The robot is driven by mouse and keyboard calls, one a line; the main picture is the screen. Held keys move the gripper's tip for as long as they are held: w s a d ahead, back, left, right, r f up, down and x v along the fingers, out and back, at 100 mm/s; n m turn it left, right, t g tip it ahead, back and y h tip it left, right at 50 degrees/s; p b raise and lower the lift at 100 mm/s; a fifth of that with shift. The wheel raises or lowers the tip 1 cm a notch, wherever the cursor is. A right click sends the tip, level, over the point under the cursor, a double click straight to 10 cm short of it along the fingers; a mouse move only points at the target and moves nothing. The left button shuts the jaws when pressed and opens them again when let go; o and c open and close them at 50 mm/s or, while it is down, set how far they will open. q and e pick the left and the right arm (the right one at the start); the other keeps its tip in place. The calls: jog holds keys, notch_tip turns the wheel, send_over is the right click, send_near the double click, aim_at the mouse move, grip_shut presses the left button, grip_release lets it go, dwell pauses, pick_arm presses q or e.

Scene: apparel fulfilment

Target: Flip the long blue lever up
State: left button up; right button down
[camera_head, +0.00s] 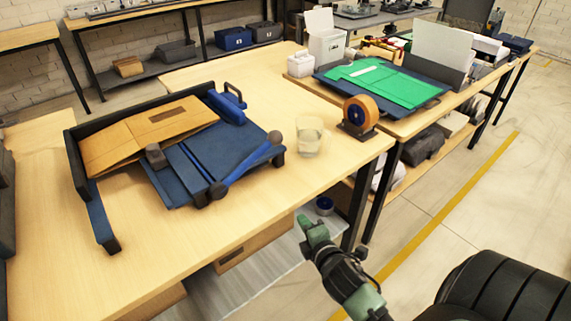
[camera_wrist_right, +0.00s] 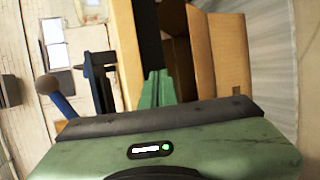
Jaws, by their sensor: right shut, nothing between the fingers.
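The long blue lever (camera_head: 247,164) lies low along the right front edge of the blue folding device (camera_head: 205,155) on the wooden table. Its round grey knob is at the far end, and its dark pivot is at the near corner. In the right wrist view the lever (camera_wrist_right: 62,103) is at the left, knob on top. My right gripper (camera_head: 308,228) is green, shut and empty. It is beyond the table's right front edge, apart from the lever. Its green fingers (camera_wrist_right: 157,88) also show in the right wrist view. My left gripper is out of view.
A cardboard piece (camera_head: 145,135) lies on the device. A clear cup (camera_head: 310,136) stands just right of the lever's knob, and an orange tape roll (camera_head: 361,112) farther right. The table's front edge (camera_head: 345,165) lies between my right gripper and the device.

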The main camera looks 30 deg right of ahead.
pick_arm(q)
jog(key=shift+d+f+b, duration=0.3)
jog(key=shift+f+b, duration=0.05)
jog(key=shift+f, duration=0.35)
pick_arm(e)
jog(key=w+r+n+t+y, duration=0.1)
jog(key=r+n+t+y, duration=0.1)
jog(key=r+n, duration=0.4)
jog(key=w+d+r+n+t+y, duration=0.1)
jog(key=r+n+t, duration=0.3)
jog(key=n, duration=0.8)
jog(key=shift+w+d+r+t+y, duration=0.15)
jog(key=shift+w+r+t+y, duration=0.15)
jog(key=shift+w+r+y, duration=0.55)
jog(key=shift+r, duration=0.1)
